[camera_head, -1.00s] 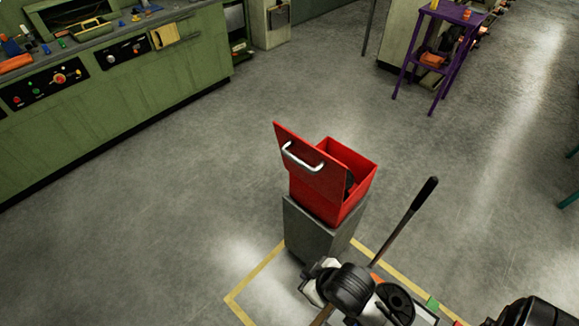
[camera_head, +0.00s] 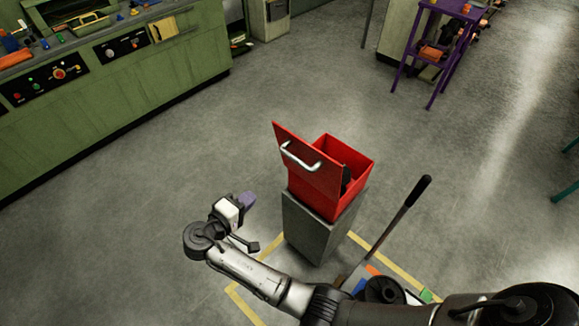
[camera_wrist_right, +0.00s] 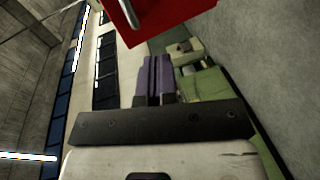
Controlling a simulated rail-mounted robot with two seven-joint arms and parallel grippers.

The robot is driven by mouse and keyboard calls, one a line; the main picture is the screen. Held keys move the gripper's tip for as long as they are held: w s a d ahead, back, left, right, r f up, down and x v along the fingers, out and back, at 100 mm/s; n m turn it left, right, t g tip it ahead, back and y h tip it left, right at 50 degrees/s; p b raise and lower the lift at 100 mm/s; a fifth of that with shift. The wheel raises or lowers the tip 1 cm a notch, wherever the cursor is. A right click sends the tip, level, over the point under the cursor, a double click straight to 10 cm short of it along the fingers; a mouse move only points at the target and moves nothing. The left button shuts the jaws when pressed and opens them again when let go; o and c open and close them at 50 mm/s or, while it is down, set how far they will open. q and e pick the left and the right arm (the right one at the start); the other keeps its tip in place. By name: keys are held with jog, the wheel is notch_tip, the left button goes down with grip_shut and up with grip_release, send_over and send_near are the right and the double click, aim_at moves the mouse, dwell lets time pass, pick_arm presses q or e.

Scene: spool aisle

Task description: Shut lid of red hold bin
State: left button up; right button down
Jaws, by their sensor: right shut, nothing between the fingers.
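The red hold bin (camera_head: 348,183) stands on a grey pedestal (camera_head: 312,230) in the head view. Its lid (camera_head: 307,165) stands up, open, along the bin's left side, with a silver handle (camera_head: 300,157) on its outer face. Something dark shows inside the bin. My right gripper (camera_head: 249,200), with purple fingers, is left of the pedestal, apart from the bin, shut and empty. In the right wrist view, the gripper (camera_wrist_right: 157,72) shows shut, with part of the red lid (camera_wrist_right: 178,12) and the handle (camera_wrist_right: 128,12) beyond it. My left gripper is not in view.
A black-handled tool (camera_head: 400,215) leans right of the pedestal, by a black spool (camera_head: 384,290). Yellow floor tape (camera_head: 385,255) marks the area. A green workbench (camera_head: 130,90) runs along the left and a purple stand (camera_head: 440,45) is at the back right. Open floor lies between.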

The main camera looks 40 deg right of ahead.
jog(key=d+r+g+h, duration=0.1)
jog(key=d+h, duration=0.1)
jog(key=d, duration=1.2)
jog(key=shift+s+d+r+g+h+p, duration=0.15)
jog(key=shift+d+r+g+h+p, duration=0.15)
jog(key=shift+r+g+p, duration=0.1)
